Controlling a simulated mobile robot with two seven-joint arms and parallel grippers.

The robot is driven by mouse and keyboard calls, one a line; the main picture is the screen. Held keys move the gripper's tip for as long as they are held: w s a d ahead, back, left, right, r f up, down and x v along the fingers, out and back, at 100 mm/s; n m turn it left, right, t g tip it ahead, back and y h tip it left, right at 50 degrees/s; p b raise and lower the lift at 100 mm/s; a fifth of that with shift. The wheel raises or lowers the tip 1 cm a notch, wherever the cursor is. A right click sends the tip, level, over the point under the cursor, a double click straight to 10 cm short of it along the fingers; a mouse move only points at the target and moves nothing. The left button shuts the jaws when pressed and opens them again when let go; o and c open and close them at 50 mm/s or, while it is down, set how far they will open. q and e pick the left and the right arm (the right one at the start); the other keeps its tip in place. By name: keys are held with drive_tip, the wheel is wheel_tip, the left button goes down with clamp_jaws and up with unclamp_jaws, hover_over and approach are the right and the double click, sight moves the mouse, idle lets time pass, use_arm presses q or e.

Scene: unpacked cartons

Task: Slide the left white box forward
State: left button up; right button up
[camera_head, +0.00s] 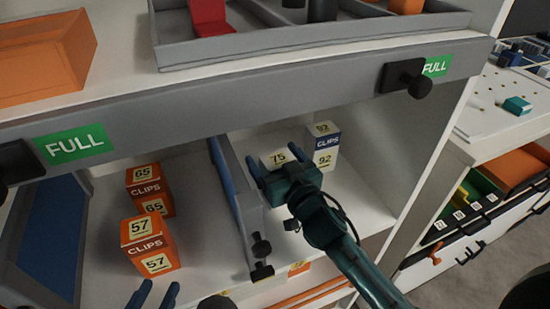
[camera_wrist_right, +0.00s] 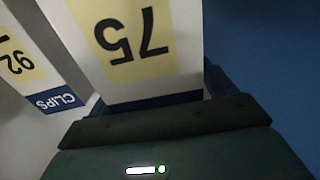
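The left white box (camera_head: 275,157), marked 75 with a blue band, stands on the shelf just right of the grey-blue divider. In the right wrist view its white face (camera_wrist_right: 152,80) fills the middle. My right gripper (camera_head: 277,163) has one finger along each side of this box, and no clear gap shows at either finger. Its palm is close to the box's front and hides the lower part. My left gripper (camera_head: 155,294) is at the bottom edge, its two fingertips apart and empty, well away from the box.
The white-and-blue box marked 92 (camera_head: 324,147) stands close on the right; it also shows in the wrist view (camera_wrist_right: 30,70). The divider (camera_head: 237,200) is tight on the left. Orange boxes 65 (camera_head: 150,192) and 57 (camera_head: 149,245) stand farther left. A grey rail (camera_head: 240,105) crosses above.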

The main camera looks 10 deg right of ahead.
drive_tip(key=c, duration=1.1)
use_arm(q)
drive_tip(key=shift+s, duration=0.1)
use_arm(e)
drive_tip(key=shift+s, duration=0.1)
